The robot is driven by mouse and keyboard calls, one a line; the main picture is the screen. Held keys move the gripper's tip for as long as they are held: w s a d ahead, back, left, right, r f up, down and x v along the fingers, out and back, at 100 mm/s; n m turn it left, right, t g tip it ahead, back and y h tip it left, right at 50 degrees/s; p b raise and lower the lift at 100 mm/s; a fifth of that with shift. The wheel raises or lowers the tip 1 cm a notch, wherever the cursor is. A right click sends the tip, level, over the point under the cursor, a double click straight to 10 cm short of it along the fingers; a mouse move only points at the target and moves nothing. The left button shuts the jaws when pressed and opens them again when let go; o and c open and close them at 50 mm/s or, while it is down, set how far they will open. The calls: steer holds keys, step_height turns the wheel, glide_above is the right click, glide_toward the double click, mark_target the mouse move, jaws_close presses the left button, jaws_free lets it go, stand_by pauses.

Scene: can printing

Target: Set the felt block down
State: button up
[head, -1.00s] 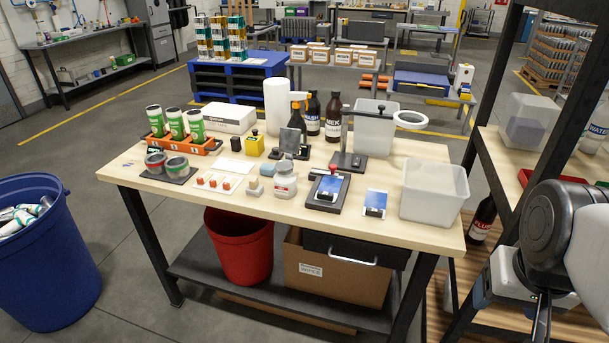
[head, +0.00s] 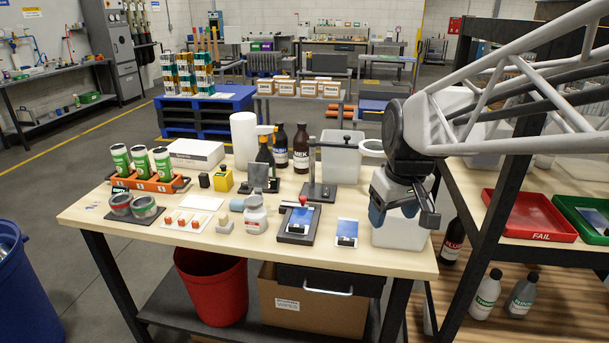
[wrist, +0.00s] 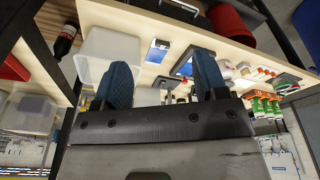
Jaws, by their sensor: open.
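My gripper (head: 405,210) is open above the right end of the bench, in front of a translucent bin (head: 388,232). In the wrist view its two blue fingers (wrist: 163,72) are apart with nothing between them. A small pale beige block (head: 225,224) with a narrower top stands at the bench's front, left of a white jar (head: 255,214). It may be the felt block, but I cannot tell for sure. A light blue rounded piece (head: 237,204) lies just behind it. Both are well left of my gripper.
A dark plate (head: 297,225) with a blue card and red knob, and a loose blue card (head: 347,230), lie left of my gripper. Bottles (head: 301,150) and a ring-lamp stand (head: 318,190) rise behind. A shelf with a red FAIL tray (head: 530,215) is at right.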

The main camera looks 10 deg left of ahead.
steer(key=w+a+f+n, duration=0.1)
steer(key=w+a+n, duration=0.2)
steer(key=w+a, duration=0.65)
steer(key=n+g, duration=0.2)
steer(key=n, duration=0.7)
glide_above(223, 215)
steer(key=shift+y, duration=0.3)
steer(key=f, duration=1.4)
steer(key=shift+s+d, duration=0.1)
steer(key=shift+d, duration=0.2)
steer(key=shift+f, duration=0.1)
steer(key=shift+f, duration=0.1)
steer(key=shift+a+f, duration=0.2)
steer(key=shift+f, duration=1.05)
steer(key=shift+a+f, duration=0.15)
steer(key=shift+f, duration=2.4)
